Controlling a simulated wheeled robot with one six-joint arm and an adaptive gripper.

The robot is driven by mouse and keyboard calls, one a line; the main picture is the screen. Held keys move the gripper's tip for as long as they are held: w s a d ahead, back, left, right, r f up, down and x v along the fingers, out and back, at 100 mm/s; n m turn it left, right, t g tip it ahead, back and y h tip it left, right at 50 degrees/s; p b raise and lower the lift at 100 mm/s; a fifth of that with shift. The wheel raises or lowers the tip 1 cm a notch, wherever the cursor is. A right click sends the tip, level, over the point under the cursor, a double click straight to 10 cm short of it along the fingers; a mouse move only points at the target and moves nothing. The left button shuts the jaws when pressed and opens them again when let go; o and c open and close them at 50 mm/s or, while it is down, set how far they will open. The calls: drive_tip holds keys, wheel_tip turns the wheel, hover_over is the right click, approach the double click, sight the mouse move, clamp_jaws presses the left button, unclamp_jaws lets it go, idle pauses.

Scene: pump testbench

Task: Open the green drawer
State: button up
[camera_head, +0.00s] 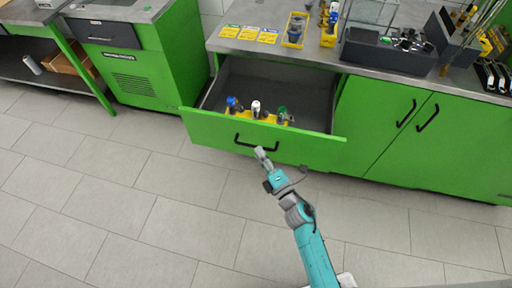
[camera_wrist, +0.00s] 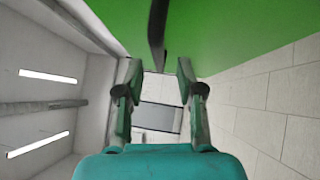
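The green drawer (camera_head: 213,128) is pulled well out of the counter, and its grey inside shows. Its black bar handle (camera_head: 257,146) is on the front face. Inside the drawer, a yellow holder (camera_head: 241,116) carries small items with blue, white and green tops. My gripper (camera_head: 261,153) is just in front of the handle in the head view. In the wrist view, my gripper (camera_wrist: 158,75) has its two fingers apart with a clear gap. The dark handle (camera_wrist: 157,35) shows beyond the fingertips, in line with the gap, and nothing is held.
The grey countertop (camera_head: 325,57) above holds yellow cards, yellow trays and a dark tool box (camera_head: 382,52). Green cabinet doors (camera_head: 395,135) with black handles stand to the right. A green unit (camera_head: 140,65) stands left. The tiled floor (camera_head: 140,190) in front is clear.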

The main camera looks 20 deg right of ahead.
drive_tip(key=v, duration=0.8)
idle(0.4)
drive_tip(key=s+r+m+g+h, duration=0.1)
drive_tip(key=s+r+m, duration=0.2)
drive_tip(key=s+m, duration=0.4)
drive_tip(key=s+d+r+m+g+h, duration=0.1)
drive_tip(key=s+r+m, duration=0.3)
drive_tip(key=s+m, duration=0.4)
drive_tip(key=s+d+r+m+g+h, duration=0.1)
drive_tip(key=s+m, duration=0.6)
drive_tip(key=s, duration=1)
wheel_tip(320, 180, up, 3)
drive_tip(key=shift+r+m+g+h, duration=0.15)
drive_tip(key=shift+m+g+h, duration=0.15)
drive_tip(key=shift+g+h, duration=0.5)
